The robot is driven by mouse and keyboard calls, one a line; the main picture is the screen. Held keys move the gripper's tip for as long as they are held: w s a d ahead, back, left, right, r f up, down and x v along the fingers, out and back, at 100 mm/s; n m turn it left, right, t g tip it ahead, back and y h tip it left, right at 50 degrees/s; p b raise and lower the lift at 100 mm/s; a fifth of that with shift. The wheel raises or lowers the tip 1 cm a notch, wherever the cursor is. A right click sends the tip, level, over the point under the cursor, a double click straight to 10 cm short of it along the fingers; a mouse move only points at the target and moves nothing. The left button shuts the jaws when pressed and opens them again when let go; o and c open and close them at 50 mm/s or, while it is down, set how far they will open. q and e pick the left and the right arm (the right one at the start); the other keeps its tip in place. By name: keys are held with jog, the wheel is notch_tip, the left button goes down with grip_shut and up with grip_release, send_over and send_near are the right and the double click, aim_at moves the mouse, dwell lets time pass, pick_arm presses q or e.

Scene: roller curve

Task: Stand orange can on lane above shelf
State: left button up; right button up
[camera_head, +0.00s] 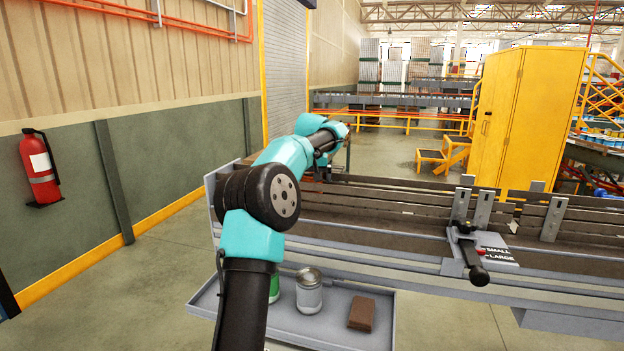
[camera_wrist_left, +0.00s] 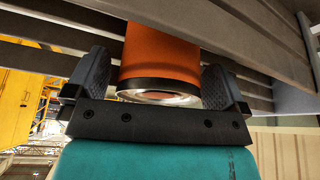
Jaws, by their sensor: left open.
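In the left wrist view, the orange can (camera_wrist_left: 161,55) sits between the two dark fingers of my left gripper (camera_wrist_left: 158,80). The fingers are open, one on each side of the can. The can's metal-rimmed end faces the camera. In the head view, my left gripper (camera_head: 323,172) is at the far left part of the lane (camera_head: 365,225), largely hidden by my arm; the can is not clear there. The shelf (camera_head: 388,330) is the grey tray below the lane. My right gripper is not in view.
On the shelf are a silver can (camera_head: 309,292), a green can (camera_head: 274,288) partly behind my arm, and a brown box (camera_head: 361,313). Dark slatted rails (camera_head: 385,200) run along the lane. A black-handled lever (camera_head: 472,255) by a SMALL/LARGE label stands at right.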

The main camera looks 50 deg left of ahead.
pick_arm(q)
jog(key=v, duration=1.1)
jog(key=shift+r, duration=0.3)
